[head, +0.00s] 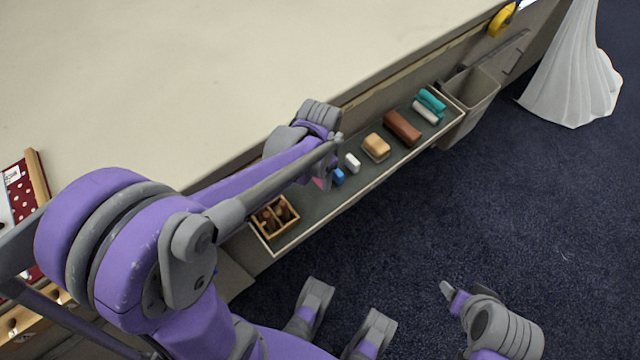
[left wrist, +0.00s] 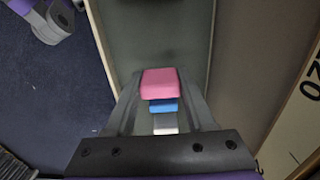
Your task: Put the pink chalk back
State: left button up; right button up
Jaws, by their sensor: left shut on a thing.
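The pink chalk (left wrist: 158,83) is a small block between the fingers of my left gripper (left wrist: 160,100), which is shut on it. In the head view the left gripper (head: 328,172) points down over the long grey tray (head: 300,226) along the table's side, and only a sliver of the pink chalk (head: 318,183) shows. A blue chalk (head: 338,177) and a white chalk (head: 352,162) lie in line beside it. I cannot tell whether the pink chalk touches the tray floor. My right gripper (head: 447,289) is at the lower right over the floor, with its jaw opening unclear.
The tray also holds a wooden box (head: 274,216) with brown pieces, a tan eraser (head: 376,146), a brown block (head: 402,128) and a teal roll (head: 431,101). A grey bin (head: 468,105) adjoins its far end.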

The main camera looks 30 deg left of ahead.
aim_at(319, 184)
pick_arm(q)
jog(key=shift+f+b, duration=0.4)
jog(key=shift+f, duration=1.35)
jog(key=shift+f, duration=0.1)
jog(key=o, duration=1.3)
jog(key=shift+r, duration=0.2)
notch_tip(319, 184, up, 12)
jog(key=p, duration=0.3)
